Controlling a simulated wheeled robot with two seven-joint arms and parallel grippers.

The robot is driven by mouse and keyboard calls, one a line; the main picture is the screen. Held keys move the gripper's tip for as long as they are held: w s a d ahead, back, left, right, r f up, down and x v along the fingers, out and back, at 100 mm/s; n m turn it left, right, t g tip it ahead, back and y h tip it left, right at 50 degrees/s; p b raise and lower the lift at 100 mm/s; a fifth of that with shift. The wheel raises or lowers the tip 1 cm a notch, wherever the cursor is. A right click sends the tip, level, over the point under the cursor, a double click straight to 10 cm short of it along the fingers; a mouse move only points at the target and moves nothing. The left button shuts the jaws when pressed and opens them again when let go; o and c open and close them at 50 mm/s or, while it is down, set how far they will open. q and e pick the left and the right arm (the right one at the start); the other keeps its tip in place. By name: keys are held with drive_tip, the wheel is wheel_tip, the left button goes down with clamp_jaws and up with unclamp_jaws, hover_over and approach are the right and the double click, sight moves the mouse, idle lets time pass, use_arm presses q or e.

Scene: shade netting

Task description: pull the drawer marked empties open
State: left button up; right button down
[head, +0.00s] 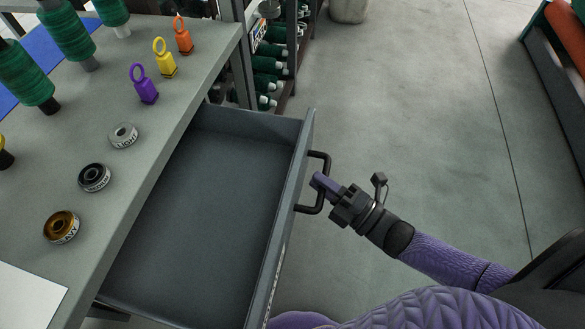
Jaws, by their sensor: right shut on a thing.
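A grey drawer (205,190) stands pulled out from under the bench top, and its inside looks bare. Its front panel faces right and is seen almost edge-on, so its marking cannot be read. A black bar handle (325,160) sticks out from the front panel. My right gripper (319,182) is shut on the handle, with its arm coming in from the lower right. My left gripper is not in view.
The bench top (165,95) holds green thread spools (68,28), purple, yellow and orange ringed tags (144,84), and several round labelled reels (94,178). A shelf of green rolls (268,65) stands behind.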

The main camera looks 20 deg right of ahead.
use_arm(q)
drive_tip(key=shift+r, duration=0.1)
use_arm(e)
drive_tip(key=shift+s+d, duration=0.55)
drive_tip(key=shift+d, duration=0.2)
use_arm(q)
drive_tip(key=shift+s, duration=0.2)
use_arm(e)
drive_tip(key=c, duration=0.6)
unclamp_jaws()
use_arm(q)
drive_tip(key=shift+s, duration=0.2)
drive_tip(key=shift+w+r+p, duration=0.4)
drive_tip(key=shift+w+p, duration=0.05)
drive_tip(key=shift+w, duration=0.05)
use_arm(e)
drive_tip(key=v, duration=1)
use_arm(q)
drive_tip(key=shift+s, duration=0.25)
